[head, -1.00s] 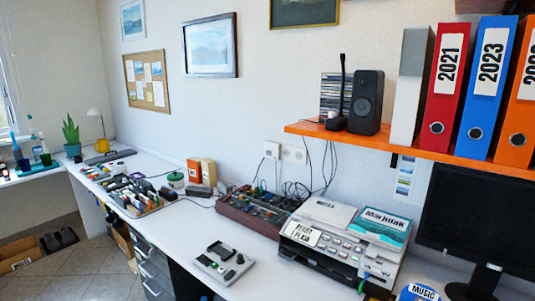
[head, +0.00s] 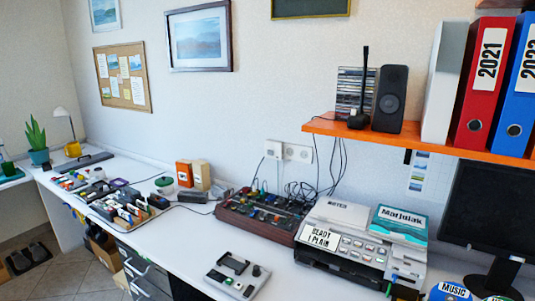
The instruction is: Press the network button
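No part is readable as a network button in the head view. A grey and black printer (head: 338,215) stands on the white desk at the lower right. Its front panel carries several small light buttons (head: 362,248), whose labels are too small to read. Neither of my grippers is in view.
A grey control box (head: 237,276) lies near the white desk's (head: 180,235) front edge, left of the printer. A dark mixer-like panel (head: 262,212) with cables sits behind it. A monitor (head: 490,215) stands right of the printer. The orange shelf (head: 430,147) overhangs the back.

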